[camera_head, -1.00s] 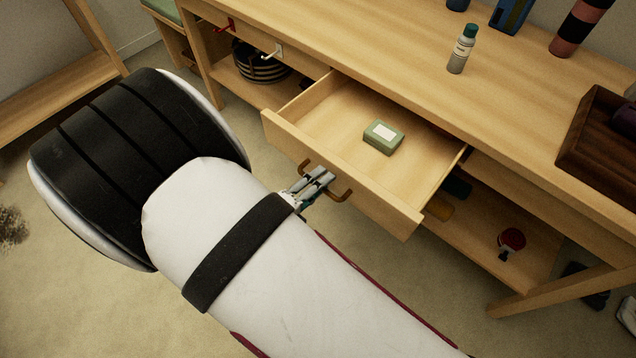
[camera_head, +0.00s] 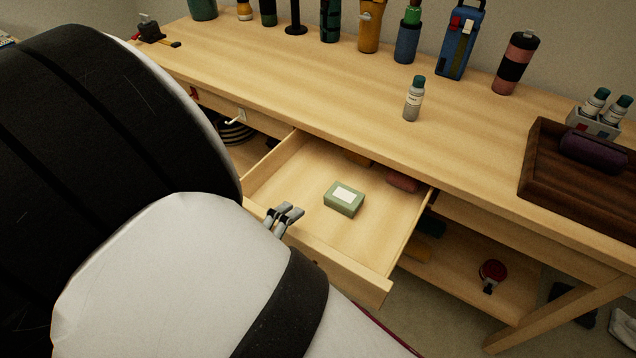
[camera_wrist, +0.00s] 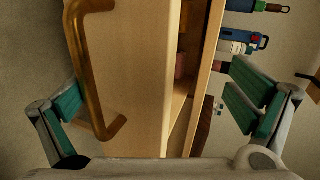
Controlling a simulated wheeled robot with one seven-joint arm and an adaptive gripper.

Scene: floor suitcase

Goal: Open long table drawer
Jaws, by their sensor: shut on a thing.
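The long table drawer (camera_head: 350,273) is pulled out from under the wooden tabletop, with its inside in view. A green box with a white label (camera_head: 344,198) lies in it. My gripper (camera_head: 284,217) is at the top edge of the drawer front, left of its middle. The brass handle (camera_wrist: 86,65) is near the left finger. My arm mostly hides the handle in the head view.
A small bottle (camera_head: 413,99) stands on the tabletop (camera_head: 330,80), with several bottles along the back. A dark wooden tray (camera_head: 560,190) is at the right. A red paddle (camera_head: 492,271) lies on the lower shelf. Floor shows right of the drawer.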

